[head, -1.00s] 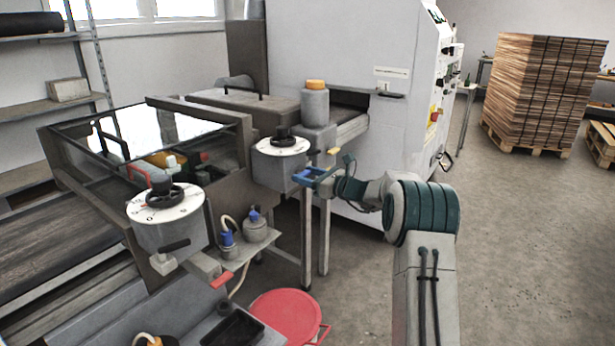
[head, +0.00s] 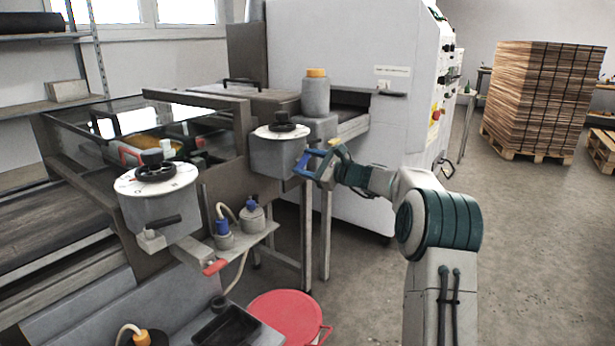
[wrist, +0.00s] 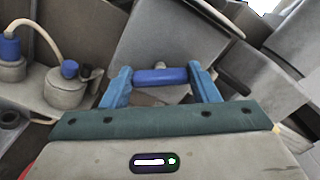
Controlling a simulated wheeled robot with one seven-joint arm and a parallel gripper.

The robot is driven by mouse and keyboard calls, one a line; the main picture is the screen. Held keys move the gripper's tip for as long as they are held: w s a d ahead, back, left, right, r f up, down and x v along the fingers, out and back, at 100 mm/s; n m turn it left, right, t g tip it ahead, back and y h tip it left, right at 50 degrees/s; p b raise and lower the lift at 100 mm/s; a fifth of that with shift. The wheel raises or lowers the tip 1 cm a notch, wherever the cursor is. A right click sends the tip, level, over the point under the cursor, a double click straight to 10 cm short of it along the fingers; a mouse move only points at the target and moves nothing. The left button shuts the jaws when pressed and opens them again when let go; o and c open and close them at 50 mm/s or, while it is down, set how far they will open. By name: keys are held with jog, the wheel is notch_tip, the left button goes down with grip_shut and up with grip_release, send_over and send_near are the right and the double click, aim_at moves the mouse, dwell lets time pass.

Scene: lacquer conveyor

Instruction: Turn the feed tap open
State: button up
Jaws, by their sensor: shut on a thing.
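My gripper (wrist: 161,88) has blue fingers shut on a blue handle (wrist: 160,76), a short round bar lying across between them in the wrist view. The handle sits on a small stem at the face of a grey box (wrist: 178,35). In the head view my gripper (head: 305,164) is at the right side of that grey box (head: 272,158), which has a white dial on top. The handle is small there, and I cannot tell its exact turn angle. A red lever (head: 215,267) shows under the nearer dial box (head: 160,215), apart from my gripper.
A grey canister with an orange cap (head: 315,95) stands behind the gripped box. Two small pots with blue tops (head: 253,224) stand on a bracket at the left. A red round lid (head: 283,316) is low in front.

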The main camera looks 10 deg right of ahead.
jog(key=n+b, duration=0.5)
jog(key=b, duration=0.1)
jog(key=n+b, duration=0.5)
jog(key=shift+f+n+b, duration=0.2)
jog(key=shift+n+b, duration=0.2)
jog(key=o, duration=1)
jog(key=v, duration=1.4)
jog(key=shift+a+r, duration=0.1)
